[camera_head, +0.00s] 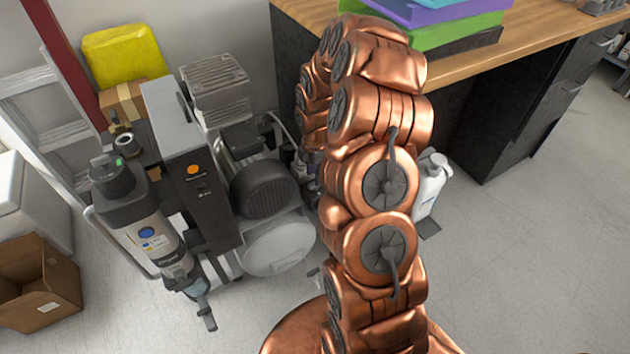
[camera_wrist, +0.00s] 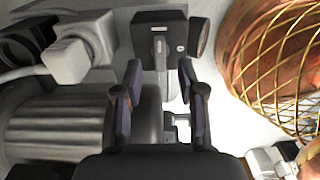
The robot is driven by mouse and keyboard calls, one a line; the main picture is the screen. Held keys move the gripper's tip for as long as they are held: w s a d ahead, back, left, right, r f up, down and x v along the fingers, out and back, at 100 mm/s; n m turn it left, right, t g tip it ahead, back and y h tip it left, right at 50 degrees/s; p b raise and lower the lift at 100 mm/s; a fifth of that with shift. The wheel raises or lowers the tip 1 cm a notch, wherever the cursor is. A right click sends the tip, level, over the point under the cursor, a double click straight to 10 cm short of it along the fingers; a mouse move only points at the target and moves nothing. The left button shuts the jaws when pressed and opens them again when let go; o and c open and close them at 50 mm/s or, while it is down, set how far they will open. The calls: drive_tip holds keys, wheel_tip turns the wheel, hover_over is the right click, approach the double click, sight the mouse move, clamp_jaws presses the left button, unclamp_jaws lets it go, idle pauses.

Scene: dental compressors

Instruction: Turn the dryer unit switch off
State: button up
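In the wrist view, a dark box (camera_wrist: 174,19) with a small pale label and a grey lever-like piece (camera_wrist: 160,48) on its front is just beyond my gripper (camera_wrist: 160,72). The gripper's two fingers are apart, with nothing held between them. The lever-like piece lies in line with the gap; I cannot tell whether a finger touches it. Whether this is the dryer unit switch, and its on or off position, is unclear. In the head view, a tall dark panel (camera_head: 211,215) carries an orange round button (camera_head: 193,170). My copper arm hides the gripper there.
A ribbed grey motor (camera_wrist: 55,130) fills the lower left of the wrist view. In the head view, a grey cylinder unit (camera_head: 150,235) stands left of the panel and a wooden-topped desk (camera_head: 480,55) at right. A white bottle (camera_head: 430,185) stands beside my arm. Floor at right is clear.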

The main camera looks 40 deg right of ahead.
wheel_tip(320, 180, down, 3)
drive_tip(key=shift+f, duration=0.2)
drive_tip(key=shift+c, duration=0.4)
clamp_jaws()
